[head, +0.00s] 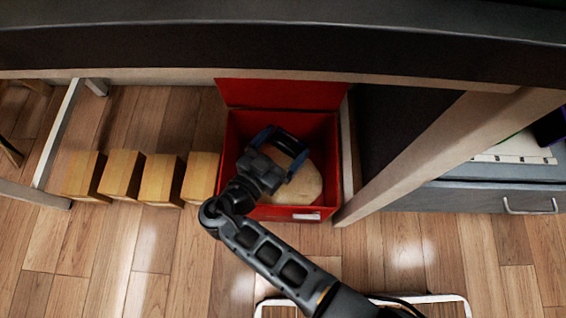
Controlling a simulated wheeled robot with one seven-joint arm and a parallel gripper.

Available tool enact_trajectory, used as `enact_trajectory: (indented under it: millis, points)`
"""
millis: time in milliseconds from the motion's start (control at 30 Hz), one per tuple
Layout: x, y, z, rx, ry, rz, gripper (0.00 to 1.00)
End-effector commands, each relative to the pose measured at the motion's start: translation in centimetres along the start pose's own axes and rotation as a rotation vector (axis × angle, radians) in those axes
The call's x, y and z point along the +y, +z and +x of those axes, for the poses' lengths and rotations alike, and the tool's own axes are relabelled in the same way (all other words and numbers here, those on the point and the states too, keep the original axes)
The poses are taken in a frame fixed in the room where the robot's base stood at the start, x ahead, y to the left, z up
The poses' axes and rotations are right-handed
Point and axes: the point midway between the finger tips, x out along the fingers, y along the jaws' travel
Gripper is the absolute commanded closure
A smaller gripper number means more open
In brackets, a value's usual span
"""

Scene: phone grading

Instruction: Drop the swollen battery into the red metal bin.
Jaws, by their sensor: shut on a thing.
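The red metal bin (235,130) stands on the wooden floor with its red lid raised at the back. My gripper (287,150) reaches over the bin's opening, its blue-edged fingers pointing down and away from me. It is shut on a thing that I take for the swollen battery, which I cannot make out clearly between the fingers. A pale, rounded beige mass (305,185) shows inside the bin below the gripper. Whether the gripper touches it, I cannot tell.
Several wooden blocks (160,180) stand in a row left of the bin. A dark tabletop (280,45) crosses above the bin. A pale table leg (430,155) and a grey drawer unit (480,197) are at the right. The floor in front is largely clear.

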Motion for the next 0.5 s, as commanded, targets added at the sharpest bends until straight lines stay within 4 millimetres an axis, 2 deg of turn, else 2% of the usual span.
enact_trajectory:
  millis: [100,333,500]
  points:
    - [0.0,0.0,0.0,0.000,0.000,0.000,0.00]
    - [0.0,-0.2,0.0,0.000,0.000,0.000,0.00]
    - [0.0,-2.0,-0.3,0.000,0.000,0.001,0.00]
